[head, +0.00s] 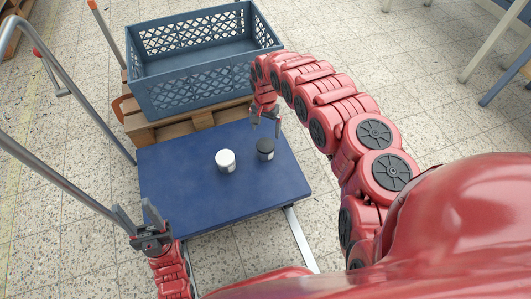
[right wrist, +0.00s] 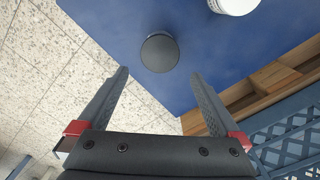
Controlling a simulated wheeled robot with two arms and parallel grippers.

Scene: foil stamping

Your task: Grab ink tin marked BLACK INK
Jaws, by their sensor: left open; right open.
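A dark tin (head: 265,149) stands upright on the blue platform (head: 180,196). A white tin (head: 225,160) stands to its left. No lettering is readable on either tin. My right gripper (head: 265,128) is open just behind the dark tin in the head view and holds nothing. In the right wrist view, the dark tin (right wrist: 159,53) lies beyond the open fingertips (right wrist: 158,75), roughly centred between them. The white tin (right wrist: 234,4) is cut off at the top edge there. My left gripper (head: 135,218) is open and empty at the platform's front left corner.
A blue-grey lattice crate (head: 205,80) stands on a wooden pallet (head: 185,124) behind the platform. A grey tubular handle (head: 75,85) runs along the left. Table legs (head: 490,45) stand at the far right. The front half of the platform is bare.

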